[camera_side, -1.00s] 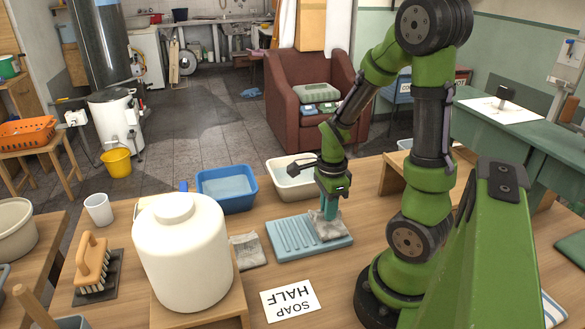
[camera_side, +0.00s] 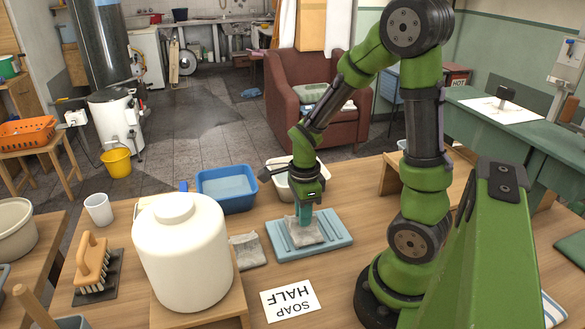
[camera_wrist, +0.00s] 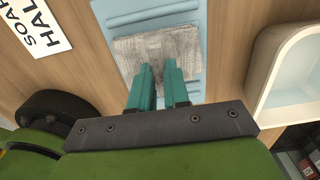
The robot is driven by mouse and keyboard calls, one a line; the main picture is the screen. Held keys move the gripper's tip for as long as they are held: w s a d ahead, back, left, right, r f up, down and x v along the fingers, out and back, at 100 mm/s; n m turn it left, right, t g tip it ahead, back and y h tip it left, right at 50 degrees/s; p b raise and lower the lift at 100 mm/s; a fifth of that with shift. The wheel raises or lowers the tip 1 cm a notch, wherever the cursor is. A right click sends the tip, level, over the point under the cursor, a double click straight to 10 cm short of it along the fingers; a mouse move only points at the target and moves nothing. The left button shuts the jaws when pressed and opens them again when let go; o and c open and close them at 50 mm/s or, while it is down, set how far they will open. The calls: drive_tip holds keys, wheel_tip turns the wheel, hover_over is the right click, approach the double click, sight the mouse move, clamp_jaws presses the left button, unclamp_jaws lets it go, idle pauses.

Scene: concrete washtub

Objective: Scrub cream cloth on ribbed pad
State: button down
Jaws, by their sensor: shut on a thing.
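The greyish cream cloth (camera_side: 305,231) lies folded on the light blue ribbed pad (camera_side: 338,240), near the pad's middle in the side view. My gripper (camera_side: 304,222) points down and is shut on the cloth. In the wrist view, the teal fingertips (camera_wrist: 162,68) meet the near part of the cloth (camera_wrist: 140,50), with the pad (camera_wrist: 187,12) around it. The fingers hide a little of the cloth. A second grey cloth (camera_side: 247,251) lies on the table left of the pad.
A blue tub of water (camera_side: 226,203) and a cream tub (camera_side: 281,188) stand behind the pad. A large white jug (camera_side: 183,255) stands at left on a wooden stand. A card reading "SOAP HALF" (camera_side: 290,298) lies in front. A scrub brush (camera_side: 92,263) is far left.

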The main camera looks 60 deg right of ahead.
drive_tip(key=w+a, duration=0.4)
drive_tip(key=shift+a, duration=0.1)
drive_tip(key=shift+s+d, duration=4.95)
drive_tip(key=shift+d, duration=0.05)
drive_tip(key=w+a, duration=0.4)
drive_tip(key=shift+w+a, duration=0.35)
drive_tip(key=shift+w+a+r, duration=0.1)
drive_tip(key=shift+w+a, duration=0.1)
drive_tip(key=shift+s+d+r, duration=0.1)
drive_tip(key=shift+r, duration=3.9)
